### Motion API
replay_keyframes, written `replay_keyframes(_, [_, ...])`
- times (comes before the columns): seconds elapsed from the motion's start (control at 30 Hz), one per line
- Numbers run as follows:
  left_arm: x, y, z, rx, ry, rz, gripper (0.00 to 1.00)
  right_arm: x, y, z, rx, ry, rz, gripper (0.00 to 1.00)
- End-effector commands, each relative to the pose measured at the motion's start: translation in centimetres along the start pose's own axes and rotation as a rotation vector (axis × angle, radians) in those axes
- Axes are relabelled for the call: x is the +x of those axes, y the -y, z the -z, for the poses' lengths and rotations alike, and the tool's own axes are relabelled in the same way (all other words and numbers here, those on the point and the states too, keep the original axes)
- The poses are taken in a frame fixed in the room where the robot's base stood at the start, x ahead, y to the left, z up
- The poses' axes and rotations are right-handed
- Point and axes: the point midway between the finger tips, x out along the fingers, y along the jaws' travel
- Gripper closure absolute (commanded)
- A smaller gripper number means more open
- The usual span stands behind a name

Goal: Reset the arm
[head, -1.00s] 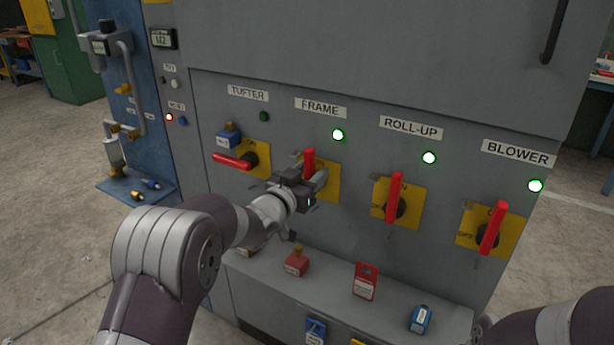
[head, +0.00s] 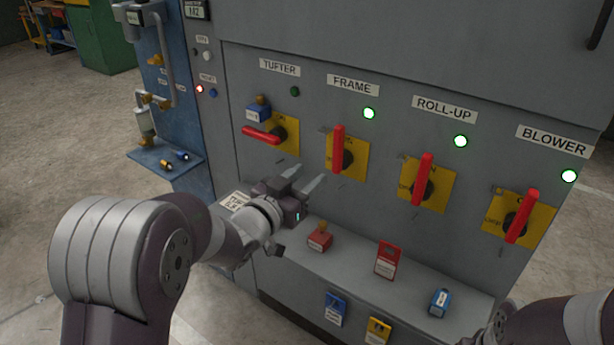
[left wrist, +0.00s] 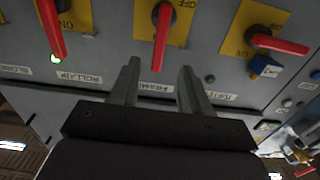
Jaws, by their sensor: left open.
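My left gripper (head: 302,180) is open and empty in the head view. It is in front of the grey cabinet, below the TUFTER and FRAME switches and apart from them. In the left wrist view its two fingers (left wrist: 158,88) are spread, with the red FRAME handle (left wrist: 163,38) beyond them. In the head view the FRAME handle (head: 339,150), ROLL-UP handle (head: 424,180) and BLOWER handle (head: 522,215) stand near upright. The TUFTER handle (head: 262,135) lies sideways, with a blue padlock (head: 258,111) at its plate. My right gripper is not visible; only part of that arm shows at lower right.
A ledge (head: 345,270) below the switches holds a red padlock (head: 320,238), a red tagged item (head: 388,259) and a blue padlock (head: 438,302). Green lamps glow above FRAME, ROLL-UP and BLOWER; the TUFTER lamp (head: 295,91) is dark. A blue panel with pipes (head: 150,120) stands left.

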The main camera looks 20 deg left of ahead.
Motion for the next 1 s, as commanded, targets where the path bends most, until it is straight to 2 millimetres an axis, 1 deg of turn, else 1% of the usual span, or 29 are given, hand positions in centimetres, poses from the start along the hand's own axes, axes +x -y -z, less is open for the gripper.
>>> replay_keyframes(0.07, [0.0, 0.4, -0.9, 0.020, 0.044, 0.018, 0.53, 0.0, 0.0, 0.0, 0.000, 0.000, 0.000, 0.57])
replay_keyframes(0.13, [-0.7, 1.5, -3.7, 0.027, 0.169, 0.079, 0.53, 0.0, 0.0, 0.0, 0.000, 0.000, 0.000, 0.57])
replay_keyframes(0.17, [-1.4, 2.2, -5.3, 0.025, 0.252, 0.120, 0.53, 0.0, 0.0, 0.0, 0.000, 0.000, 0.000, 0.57])
replay_keyframes(0.2, [-2.9, 3.0, -7.7, 0.017, 0.387, 0.181, 0.53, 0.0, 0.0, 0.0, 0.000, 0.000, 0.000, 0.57])
replay_keyframes(0.27, [-6.0, 3.5, -11.1, -0.013, 0.607, 0.256, 0.53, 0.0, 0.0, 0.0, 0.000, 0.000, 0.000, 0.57])
replay_keyframes(0.3, [-8.4, 3.2, -13.1, -0.040, 0.750, 0.289, 0.53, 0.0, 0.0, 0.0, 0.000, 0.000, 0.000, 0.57])
replay_keyframes(0.37, [-11.9, 2.1, -15.1, -0.083, 0.938, 0.314, 0.53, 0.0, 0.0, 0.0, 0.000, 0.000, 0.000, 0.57])
replay_keyframes(0.4, [-14.2, 1.1, -16.1, -0.115, 1.050, 0.321, 0.53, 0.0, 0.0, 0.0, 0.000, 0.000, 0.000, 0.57])
replay_keyframes(0.47, [-17.4, -0.7, -17.1, -0.163, 1.198, 0.317, 0.53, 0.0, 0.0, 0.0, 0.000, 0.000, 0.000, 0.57])
replay_keyframes(0.5, [-19.3, -2.0, -17.4, -0.195, 1.287, 0.308, 0.53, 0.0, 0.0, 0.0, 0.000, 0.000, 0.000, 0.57])
replay_keyframes(0.57, [-22.0, -4.1, -17.6, -0.246, 1.406, 0.287, 0.53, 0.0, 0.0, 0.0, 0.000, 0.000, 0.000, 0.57])
replay_keyframes(0.6, [-23.2, -5.5, -17.4, -0.276, 1.458, 0.273, 0.53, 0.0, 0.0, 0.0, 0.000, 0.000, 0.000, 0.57])
replay_keyframes(0.63, [-23.0, -6.1, -17.1, -0.273, 1.450, 0.261, 0.53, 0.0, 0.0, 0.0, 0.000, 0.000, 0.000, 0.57])
replay_keyframes(0.67, [-22.4, -6.4, -15.2, -0.251, 1.444, 0.241, 0.53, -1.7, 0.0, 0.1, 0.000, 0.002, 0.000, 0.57])
replay_keyframes(0.7, [-22.5, -6.2, -12.3, -0.255, 1.444, 0.248, 0.53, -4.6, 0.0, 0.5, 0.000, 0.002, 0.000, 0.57])
replay_keyframes(0.77, [-22.6, -6.0, -9.9, -0.256, 1.444, 0.250, 0.53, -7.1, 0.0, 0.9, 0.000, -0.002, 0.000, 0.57])
replay_keyframes(0.8, [-22.5, -6.0, -8.3, -0.256, 1.443, 0.250, 0.53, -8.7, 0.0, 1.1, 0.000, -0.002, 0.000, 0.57])
replay_keyframes(0.87, [-22.5, -5.9, -5.8, -0.256, 1.443, 0.251, 0.53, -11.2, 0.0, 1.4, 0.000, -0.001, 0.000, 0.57])
replay_keyframes(0.9, [-22.5, -5.9, -4.2, -0.256, 1.442, 0.251, 0.53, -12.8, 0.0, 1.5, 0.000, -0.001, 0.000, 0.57])
replay_keyframes(1.0, [-22.5, -5.8, -0.6, -0.255, 1.441, 0.251, 0.53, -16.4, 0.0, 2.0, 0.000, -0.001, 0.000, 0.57])
